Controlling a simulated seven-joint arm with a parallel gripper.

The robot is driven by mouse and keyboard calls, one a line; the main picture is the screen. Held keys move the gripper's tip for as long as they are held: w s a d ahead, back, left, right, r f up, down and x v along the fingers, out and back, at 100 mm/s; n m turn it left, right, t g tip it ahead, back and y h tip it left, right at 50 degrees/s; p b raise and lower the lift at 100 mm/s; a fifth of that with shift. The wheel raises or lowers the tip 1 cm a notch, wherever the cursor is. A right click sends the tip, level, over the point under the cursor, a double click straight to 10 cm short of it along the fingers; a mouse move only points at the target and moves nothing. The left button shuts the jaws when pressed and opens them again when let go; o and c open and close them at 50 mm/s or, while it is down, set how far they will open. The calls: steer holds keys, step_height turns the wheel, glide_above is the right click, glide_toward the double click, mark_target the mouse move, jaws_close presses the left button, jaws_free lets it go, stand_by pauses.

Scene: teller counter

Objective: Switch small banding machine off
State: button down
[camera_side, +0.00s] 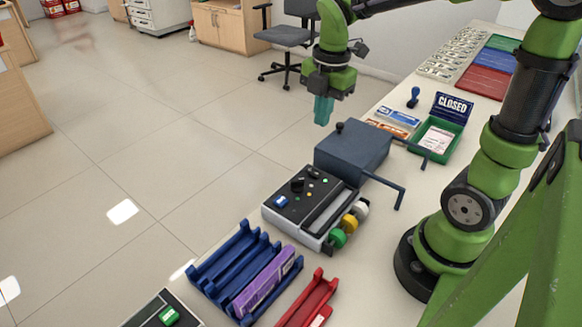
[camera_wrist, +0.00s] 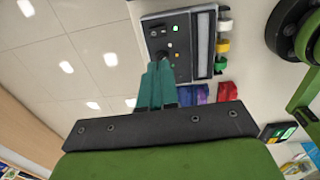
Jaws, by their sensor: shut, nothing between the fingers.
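A grey-and-black machine (camera_side: 328,213) with white, yellow and green rolls on its right side stands mid-counter; it looks like the small banding machine. Its top has a blue switch (camera_side: 281,201), a black knob (camera_side: 297,185) and small lights; the switch's position is too small to tell. The machine also shows at the top of the wrist view (camera_wrist: 203,45), where the blue switch seems hidden by my fingers. My gripper (camera_side: 322,111), with teal fingers, is shut and empty, raised apart from the machine. Its fingertips (camera_wrist: 158,66) overlap the panel's lower part in the wrist view.
A dark blue-grey box (camera_side: 350,148) with bar handles stands behind the machine. Blue trays (camera_side: 232,250) with a purple pack and a red tray (camera_side: 310,297) lie in front. Another panel with a green switch (camera_side: 169,316) is cut off at the bottom. Open air lies left of the counter.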

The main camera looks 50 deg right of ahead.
mark_target(310, 170)
steer(key=shift+r+t, duration=0.1)
steer(key=shift+t, duration=0.4)
steer(key=f, duration=0.4)
steer(key=w+f, duration=0.1)
steer(key=f, duration=0.4)
steer(key=w+f, duration=0.1)
steer(key=f, duration=0.4)
